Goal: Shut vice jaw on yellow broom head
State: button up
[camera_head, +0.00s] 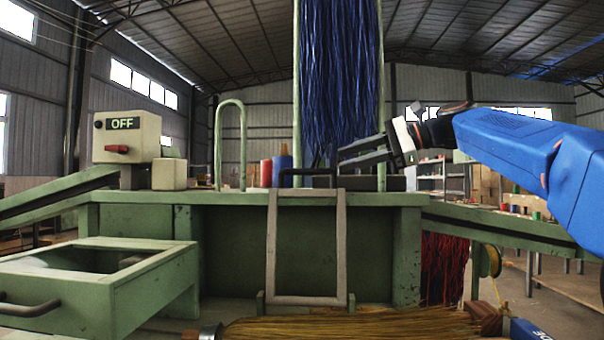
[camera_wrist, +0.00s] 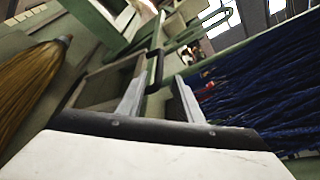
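The vice jaw appears to be the grey hinged frame (camera_head: 341,245), standing upright at the front of the green bench with a black handle (camera_head: 305,172) at its top. The yellow broom head (camera_head: 350,325) lies flat in front of the frame's foot, partly cut off by the picture's lower edge. My gripper (camera_head: 339,161) is open, its fingers pointing left at the handle's right end. In the wrist view the handle (camera_wrist: 156,70) shows between or just beyond my fingertips (camera_wrist: 160,76); contact is unclear. The frame (camera_wrist: 95,85) and the bristles (camera_wrist: 25,85) show at the left.
Blue bristles (camera_head: 338,70) hang in a green rack behind the handle. A control box reading OFF (camera_head: 127,137) stands at left above a green open drawer (camera_head: 100,275). Red bristles (camera_head: 443,268) hang at lower right. Space in front of the frame, above the broom, looks clear.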

aim_at(302, 172)
jog(key=x, duration=1.3)
jog(key=shift+a+f, duration=0.15)
jog(key=shift+a, duration=0.1)
grip_shut()
